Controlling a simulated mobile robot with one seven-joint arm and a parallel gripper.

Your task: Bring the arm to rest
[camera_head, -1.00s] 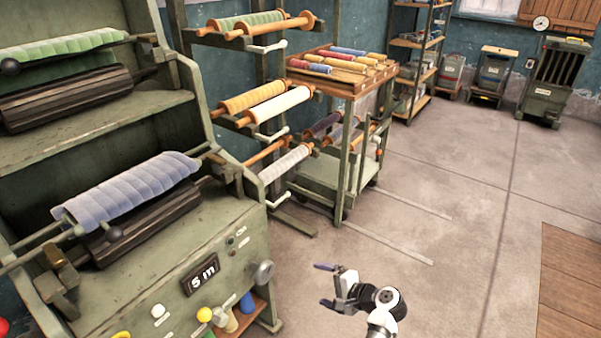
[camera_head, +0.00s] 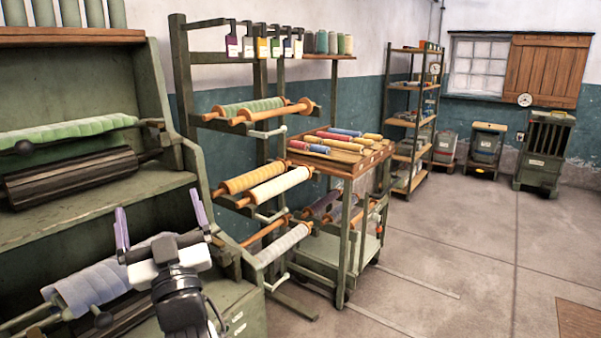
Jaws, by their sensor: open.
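My gripper (camera_head: 160,230) is at the lower left of the head view, with its two purple-tipped fingers pointing up and spread apart. It is open, with nothing seen between the fingers. My wrist and forearm below it cover part of the green machine (camera_head: 230,292) and its lower roller. The blue-grey fabric roll (camera_head: 88,288) shows to the left of and behind the gripper; whether they touch cannot be told.
A green padded roll (camera_head: 65,134) and a dark roller (camera_head: 70,178) lie on the machine's upper level. A rack with rolls (camera_head: 268,187) and a cart with spools (camera_head: 345,155) stand to the right. Open floor (camera_head: 450,250) lies right of the cart.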

